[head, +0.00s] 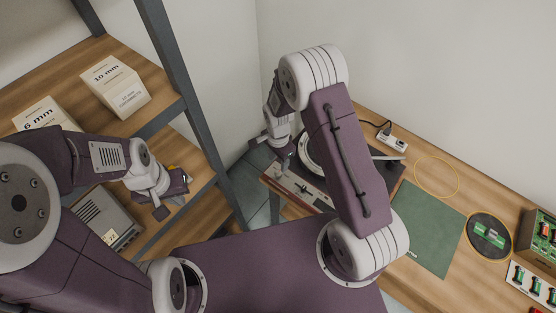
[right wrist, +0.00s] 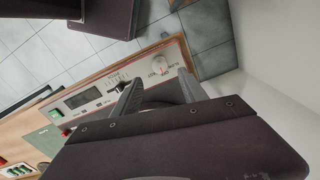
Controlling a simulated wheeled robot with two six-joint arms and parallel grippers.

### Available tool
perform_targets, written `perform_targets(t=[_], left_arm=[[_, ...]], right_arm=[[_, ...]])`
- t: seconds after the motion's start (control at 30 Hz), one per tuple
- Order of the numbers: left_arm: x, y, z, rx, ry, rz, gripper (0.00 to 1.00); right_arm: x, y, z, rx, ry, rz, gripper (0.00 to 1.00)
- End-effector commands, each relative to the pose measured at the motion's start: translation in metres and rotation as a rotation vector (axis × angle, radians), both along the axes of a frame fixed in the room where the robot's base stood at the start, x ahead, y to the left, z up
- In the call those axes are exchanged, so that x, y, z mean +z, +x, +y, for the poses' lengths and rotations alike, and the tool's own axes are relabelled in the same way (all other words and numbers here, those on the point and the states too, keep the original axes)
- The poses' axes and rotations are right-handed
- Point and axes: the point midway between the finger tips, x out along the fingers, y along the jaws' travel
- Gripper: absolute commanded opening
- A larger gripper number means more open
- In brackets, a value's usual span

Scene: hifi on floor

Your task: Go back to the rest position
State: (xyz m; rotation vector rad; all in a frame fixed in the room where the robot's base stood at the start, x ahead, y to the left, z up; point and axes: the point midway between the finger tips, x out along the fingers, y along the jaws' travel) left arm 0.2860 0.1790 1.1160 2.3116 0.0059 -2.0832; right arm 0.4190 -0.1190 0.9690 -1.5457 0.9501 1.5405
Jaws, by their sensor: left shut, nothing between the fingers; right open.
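My left gripper (head: 174,192) is at the left, in front of the shelf rack, with its fingers shut and nothing visible between them. My right gripper (head: 278,148) is near the wall corner, above the left end of the wooden bench, partly hidden behind my own arm. In the right wrist view my right gripper (right wrist: 158,92) is open and empty. Its dark fingers overlap the view of a panelled device (right wrist: 88,97) with a display, a green button and knobs. In the head view this device (head: 296,187) is partly covered by my right arm.
The shelf rack (head: 172,60) holds pale boxes (head: 115,86) marked 10 mm and 6 mm, and a grey unit (head: 104,222) below. The bench carries a green mat (head: 428,232), a yellow ring (head: 437,178), a power strip (head: 392,141) and a round dark pad (head: 489,237).

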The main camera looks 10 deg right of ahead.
Motion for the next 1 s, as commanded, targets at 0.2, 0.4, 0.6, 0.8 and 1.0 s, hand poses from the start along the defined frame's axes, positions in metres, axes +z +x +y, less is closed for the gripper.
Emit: perform_targets(t=[0.2,0.4,0.6,0.8,1.0], left_arm=[[-0.004,0.000,0.000,0.000,0.000,0.000,0.00],[-0.003,0.000,0.000,0.000,0.000,0.000,0.00],[-0.003,0.000,0.000,0.000,0.000,0.000,0.00],[-0.023,0.000,0.000,0.000,0.000,0.000,0.00],[-0.059,0.000,0.000,0.000,0.000,0.000,0.00]], right_arm=[[0.016,-0.001,0.000,0.000,0.000,0.001,0.50],[0.016,-0.001,0.000,0.000,0.000,0.001,0.50],[0.016,0.000,0.000,0.000,0.000,0.001,0.50],[0.034,0.023,-0.009,-0.035,0.015,-0.090,0.50],[0.086,-0.014,-0.044,0.050,0.014,-0.206,0.50]])
